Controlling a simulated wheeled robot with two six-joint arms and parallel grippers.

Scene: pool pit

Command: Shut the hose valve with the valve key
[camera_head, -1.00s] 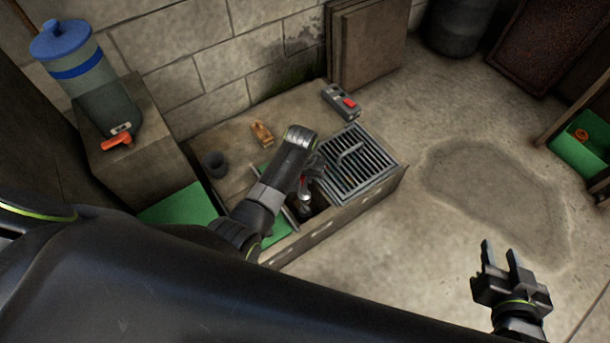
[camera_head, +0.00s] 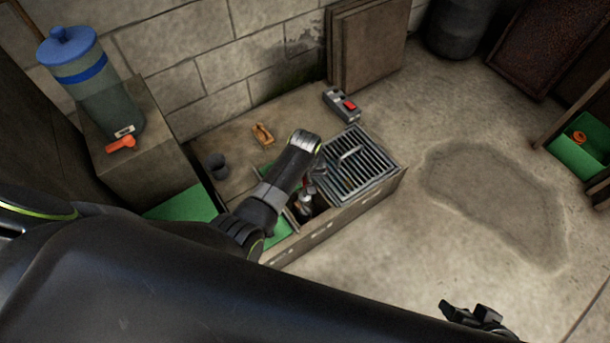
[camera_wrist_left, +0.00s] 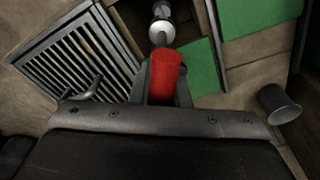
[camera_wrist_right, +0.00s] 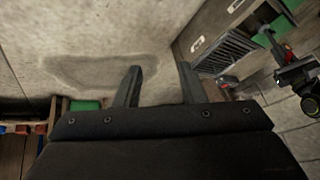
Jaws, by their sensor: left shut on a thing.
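My left gripper (camera_wrist_left: 163,95) is shut on a red cylindrical grip, which I take to be the handle of the valve key (camera_wrist_left: 166,72). In the head view a bit of its red (camera_head: 311,188) shows beside my left wrist, over the open part of the pit (camera_head: 322,205). Just beyond the grip in the left wrist view is a rounded metal fitting (camera_wrist_left: 161,28), perhaps the hose valve. I cannot tell whether the key sits on it. My right gripper (camera_head: 475,312) is low at the right; its fingers (camera_wrist_right: 158,85) are apart and empty.
A barred grate (camera_head: 362,172) with a handle covers the pit's right side. On the ledge are a grey cup (camera_head: 217,166), a small wooden item (camera_head: 262,134) and a grey box with a red button (camera_head: 341,103). A blue-lidded jug (camera_head: 88,80) stands on a block.

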